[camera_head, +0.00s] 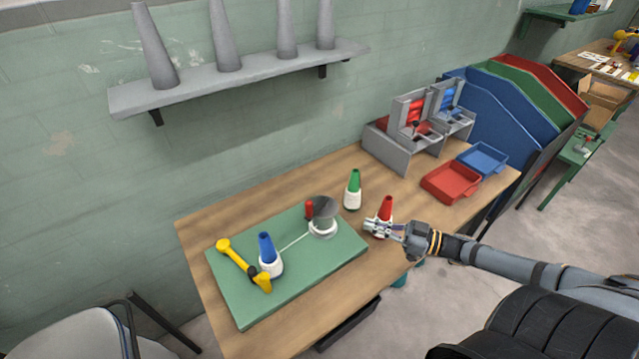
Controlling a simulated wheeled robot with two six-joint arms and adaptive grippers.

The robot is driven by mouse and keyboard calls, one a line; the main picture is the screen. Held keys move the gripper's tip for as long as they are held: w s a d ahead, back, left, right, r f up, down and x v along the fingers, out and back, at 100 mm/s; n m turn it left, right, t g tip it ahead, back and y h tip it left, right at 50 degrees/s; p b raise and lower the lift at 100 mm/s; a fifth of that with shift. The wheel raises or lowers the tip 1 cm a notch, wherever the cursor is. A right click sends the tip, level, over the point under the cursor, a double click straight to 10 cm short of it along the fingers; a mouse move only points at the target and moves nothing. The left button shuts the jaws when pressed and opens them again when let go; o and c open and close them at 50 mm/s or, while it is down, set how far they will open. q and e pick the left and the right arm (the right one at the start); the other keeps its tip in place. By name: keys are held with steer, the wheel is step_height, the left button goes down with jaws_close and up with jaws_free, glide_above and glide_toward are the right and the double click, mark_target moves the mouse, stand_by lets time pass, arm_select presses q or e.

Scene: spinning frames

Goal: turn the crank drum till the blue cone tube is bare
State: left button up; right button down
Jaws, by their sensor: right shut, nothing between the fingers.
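The blue cone tube (266,248) stands upright on the green board (225,290), with white yarn around its lower part. A pale thread runs from it to the crank drum (323,218), which has a grey disc top, a white body and a red knob (309,209). My right gripper (372,227) is shut and empty, to the right of the board, in front of a red cone tube (386,206) with white at its base. The gripper hides part of that base; I cannot tell whether they touch. My left gripper is not in view.
A yellow tool-like object (236,257) lies on the board beside the blue cone. A green cone tube (353,186) stands behind the red one. Red (450,182) and blue (484,158) trays and a grey rack (400,148) are at the table's far right.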

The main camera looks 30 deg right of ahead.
steer(key=b, duration=0.5)
glide_above(320, 213)
steer(key=s+a, duration=0.2)
steer(key=s, duration=0.3)
steer(key=shift+d, duration=0.2)
steer(key=shift+d, duration=0.1)
